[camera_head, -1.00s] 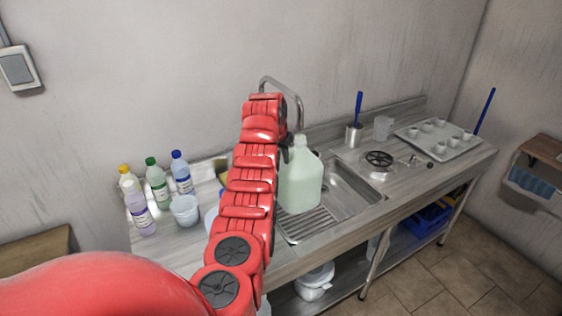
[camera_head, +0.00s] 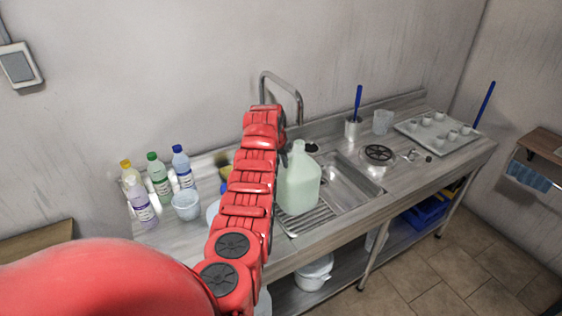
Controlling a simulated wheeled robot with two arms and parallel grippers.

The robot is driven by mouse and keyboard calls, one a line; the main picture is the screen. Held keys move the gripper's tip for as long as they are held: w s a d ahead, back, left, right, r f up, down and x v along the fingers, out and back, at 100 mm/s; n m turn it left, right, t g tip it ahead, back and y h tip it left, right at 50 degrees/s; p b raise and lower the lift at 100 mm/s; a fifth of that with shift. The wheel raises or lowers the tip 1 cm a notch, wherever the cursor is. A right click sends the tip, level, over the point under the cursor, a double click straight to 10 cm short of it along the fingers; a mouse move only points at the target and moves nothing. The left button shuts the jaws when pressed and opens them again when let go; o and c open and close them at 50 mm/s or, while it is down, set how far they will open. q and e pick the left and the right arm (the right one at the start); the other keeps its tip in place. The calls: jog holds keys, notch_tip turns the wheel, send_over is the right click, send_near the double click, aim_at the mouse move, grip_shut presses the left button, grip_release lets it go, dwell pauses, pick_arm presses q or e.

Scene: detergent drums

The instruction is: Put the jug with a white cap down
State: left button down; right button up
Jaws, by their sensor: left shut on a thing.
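The jug (camera_head: 300,183) is translucent pale green and stands upright in the view, over the ribbed drainboard at the left side of the sink. A pale top shows on it; I cannot clearly make out the cap. My left gripper (camera_head: 285,158) is at the upper left of the jug, shut on it, mostly hidden behind my red arm. I cannot tell whether the jug's base touches the drainboard (camera_head: 312,222). My right gripper is not in view.
The sink basin (camera_head: 352,186) is right of the jug, with a faucet (camera_head: 283,82) behind. Several bottles (camera_head: 161,180) and a white tub (camera_head: 186,205) stand at the left. A tray of small cups (camera_head: 423,140) and a brush holder (camera_head: 353,128) are at the right.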

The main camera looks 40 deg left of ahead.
pick_arm(q)
jog(key=shift+f, duration=0.2)
jog(key=c, duration=0.7)
grip_release()
jog(key=shift+r, duration=0.1)
jog(key=shift+r, duration=0.15)
jog(key=shift+r+p, duration=0.3)
jog(key=shift+p, duration=0.15)
jog(key=b+v, duration=0.4)
jog(key=v, duration=0.8)
jog(key=shift+r, duration=0.1)
